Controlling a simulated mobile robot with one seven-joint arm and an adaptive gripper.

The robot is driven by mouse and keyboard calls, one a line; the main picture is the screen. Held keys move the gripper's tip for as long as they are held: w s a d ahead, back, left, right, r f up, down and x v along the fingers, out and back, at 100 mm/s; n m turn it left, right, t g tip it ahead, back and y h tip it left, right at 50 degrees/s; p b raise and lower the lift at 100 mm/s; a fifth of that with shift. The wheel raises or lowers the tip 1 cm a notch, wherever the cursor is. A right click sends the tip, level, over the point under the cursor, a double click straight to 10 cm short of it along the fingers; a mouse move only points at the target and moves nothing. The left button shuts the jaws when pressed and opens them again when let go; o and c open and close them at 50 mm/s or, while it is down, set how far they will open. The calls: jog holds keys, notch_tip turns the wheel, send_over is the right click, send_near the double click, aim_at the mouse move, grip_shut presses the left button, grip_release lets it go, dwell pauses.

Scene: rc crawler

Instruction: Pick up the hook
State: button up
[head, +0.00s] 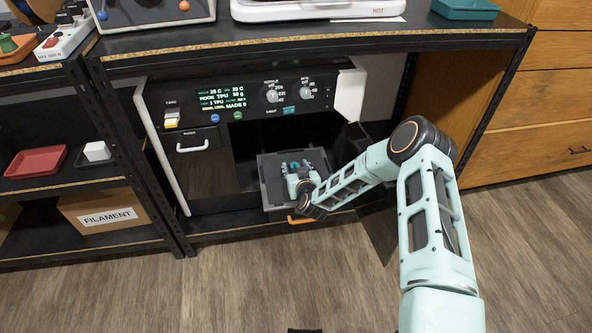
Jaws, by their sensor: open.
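My arm reaches down to the grey tray (266,186) at the front of the black machine. My gripper (297,168) is over this tray, with its fingers pointing away from the camera. It is open. A small teal shape (295,164) shows at the fingertips above the tray floor; it may be the hook, but it is too small and too covered to be sure. I cannot tell whether the fingers touch it. My wrist hides the tray's right front part.
The machine's control panel (260,95) is above and behind the tray. A shelf with a red tray (35,162) is at left.

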jog(key=c, duration=0.8)
jog(key=shift+r, duration=0.15)
jog(key=shift+c, duration=0.2)
